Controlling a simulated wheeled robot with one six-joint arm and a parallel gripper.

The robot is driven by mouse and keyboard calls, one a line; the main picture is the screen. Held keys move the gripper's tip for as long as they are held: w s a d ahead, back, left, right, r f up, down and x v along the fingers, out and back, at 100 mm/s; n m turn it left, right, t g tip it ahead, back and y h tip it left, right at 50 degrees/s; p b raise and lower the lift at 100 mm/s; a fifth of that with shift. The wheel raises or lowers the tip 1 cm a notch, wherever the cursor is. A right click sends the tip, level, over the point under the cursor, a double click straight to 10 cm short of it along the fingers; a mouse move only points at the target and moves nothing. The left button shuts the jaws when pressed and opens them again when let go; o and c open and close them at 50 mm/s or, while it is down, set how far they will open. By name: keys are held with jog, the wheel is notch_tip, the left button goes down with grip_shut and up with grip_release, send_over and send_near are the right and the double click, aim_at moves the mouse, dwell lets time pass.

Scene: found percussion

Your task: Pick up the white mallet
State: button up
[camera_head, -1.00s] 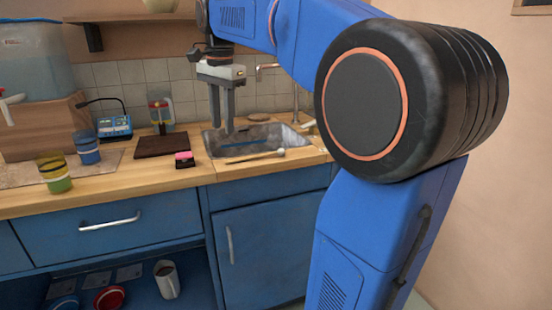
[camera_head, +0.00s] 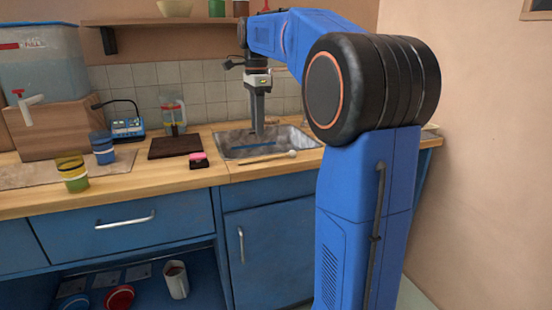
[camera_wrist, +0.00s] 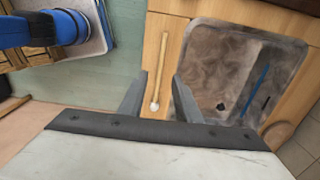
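The white mallet (camera_head: 268,158) lies on the wooden counter along the front edge of the sink, its pale wooden stick pointing left and its white head at the right end. In the wrist view the stick (camera_wrist: 161,68) and the white head (camera_wrist: 155,106) show fully, lined up in the gap between the fingers. My gripper (camera_head: 257,133) points down and appears over the sink in the head view; in the wrist view (camera_wrist: 158,96) its two fingers are apart with nothing between them at their height. It is above the mallet and not touching it.
The metal sink (camera_head: 290,138) holds a blue stick (camera_wrist: 256,88). Left of it are a dark board (camera_head: 175,147), a small black box with a pink top (camera_head: 199,160), a blue meter (camera_head: 127,128) and several cups. A shelf (camera_head: 130,21) hangs above.

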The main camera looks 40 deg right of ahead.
aim_at(267, 159)
notch_tip(267, 159, down, 10)
jog(key=shift+w+a+f, duration=0.1)
dwell(0.5)
grip_shut()
